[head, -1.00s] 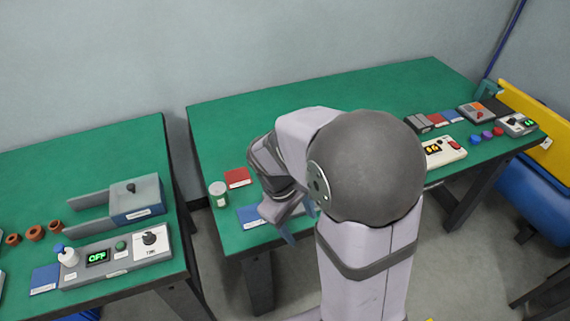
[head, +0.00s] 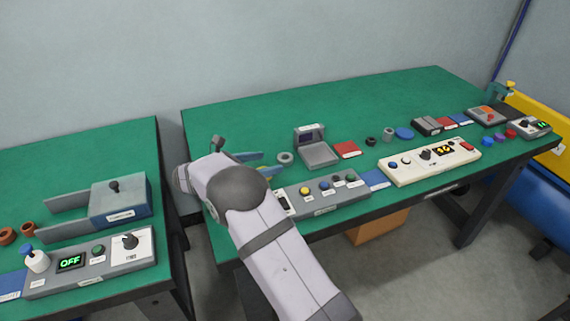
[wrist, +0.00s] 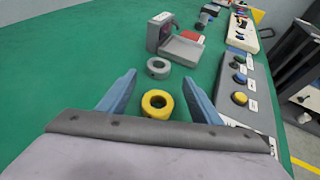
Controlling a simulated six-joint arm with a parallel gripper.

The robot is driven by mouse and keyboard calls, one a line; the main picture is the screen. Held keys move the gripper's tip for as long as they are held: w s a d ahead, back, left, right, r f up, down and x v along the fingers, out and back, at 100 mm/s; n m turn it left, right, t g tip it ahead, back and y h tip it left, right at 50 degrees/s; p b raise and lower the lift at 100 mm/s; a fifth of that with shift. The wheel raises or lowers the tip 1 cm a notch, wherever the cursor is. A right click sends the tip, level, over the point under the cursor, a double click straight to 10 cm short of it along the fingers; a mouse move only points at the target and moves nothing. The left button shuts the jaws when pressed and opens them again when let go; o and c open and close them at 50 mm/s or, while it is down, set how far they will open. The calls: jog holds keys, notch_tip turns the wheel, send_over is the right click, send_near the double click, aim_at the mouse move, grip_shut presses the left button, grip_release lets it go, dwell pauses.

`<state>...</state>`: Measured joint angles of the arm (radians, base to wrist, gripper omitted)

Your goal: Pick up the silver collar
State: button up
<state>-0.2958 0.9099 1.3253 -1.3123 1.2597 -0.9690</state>
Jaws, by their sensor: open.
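The silver collar (head: 286,158) is a flat grey ring on the green table. In the wrist view the collar (wrist: 158,67) lies just ahead of the fingertips, flat, with its hole up. A yellow collar (wrist: 157,103) lies nearer, between my two blue fingers. In the head view the yellow collar (head: 264,170) is partly hidden by my gripper. My gripper (wrist: 159,77) is open and empty, pointing over the table towards the silver collar. In the head view my gripper (head: 265,162) shows to the left of the silver collar, partly hidden by my arm.
A grey device with a raised screen (head: 318,152) stands just beyond the collar, with a red booklet (head: 347,149) beside it. A grey button panel (head: 325,192) runs along the front edge. Free green table lies behind and left of the collars.

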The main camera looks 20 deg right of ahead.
aim_at(288, 156)
jog(key=shift+p+x, duration=0.75)
jog(key=shift+x, duration=2.9)
jog(key=shift+w+r, duration=0.1)
jog(key=shift+w, duration=0.05)
jog(key=c, duration=1.3)
jog(key=shift+r, duration=0.15)
jog(key=shift+c, duration=0.2)
